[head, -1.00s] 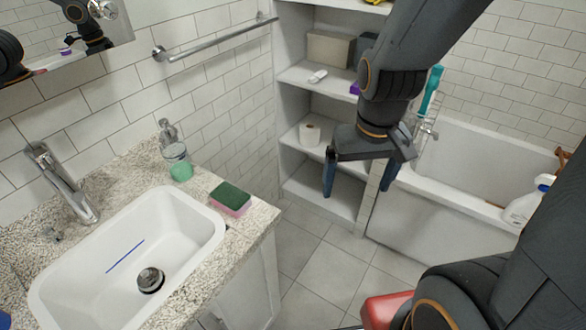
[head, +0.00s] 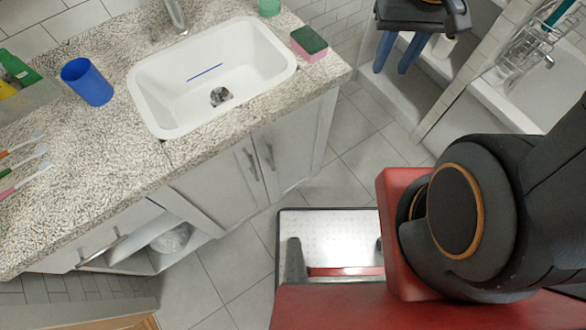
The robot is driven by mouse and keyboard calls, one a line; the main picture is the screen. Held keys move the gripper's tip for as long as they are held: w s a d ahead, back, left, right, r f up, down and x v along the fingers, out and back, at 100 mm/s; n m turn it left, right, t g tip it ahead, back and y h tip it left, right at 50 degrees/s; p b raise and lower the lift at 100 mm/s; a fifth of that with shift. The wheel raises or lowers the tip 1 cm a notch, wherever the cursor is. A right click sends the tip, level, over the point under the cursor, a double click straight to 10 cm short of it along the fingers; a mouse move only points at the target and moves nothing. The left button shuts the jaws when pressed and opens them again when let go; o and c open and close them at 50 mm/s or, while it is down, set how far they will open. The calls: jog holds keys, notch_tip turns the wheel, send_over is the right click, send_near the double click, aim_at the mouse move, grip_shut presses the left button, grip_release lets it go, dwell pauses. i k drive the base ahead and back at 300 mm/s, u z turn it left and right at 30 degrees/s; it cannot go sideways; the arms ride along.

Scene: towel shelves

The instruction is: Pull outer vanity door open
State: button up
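The vanity has two closed light-grey doors under the sink, a left door (head: 215,185) and a right, outer-looking door (head: 293,142). Each has a vertical metal handle, the left handle (head: 250,163) and the right handle (head: 269,152), near their shared seam. My gripper (head: 391,70) is at the top right, with its two blue fingers apart and pointing down. It is empty, in front of the shelf side, well to the right of the doors and touching neither.
At the vanity's left end, a panel with a bar handle (head: 103,250) stands tilted open beside an open compartment. The counter (head: 110,165) holds a blue cup (head: 88,82), toothbrushes and a sponge (head: 309,43). Tiled floor (head: 225,270) is clear before the vanity. The bathtub is right.

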aim_at(289, 151)
jog(key=k, duration=0.35)
jog(key=u, duration=0.65)
jog(key=i, duration=0.5)
jog(key=z, duration=0.55)
jog(key=k, duration=1.55)
jog(key=u, duration=0.5)
jog(key=i, duration=0.45)
jog(key=z, duration=0.05)
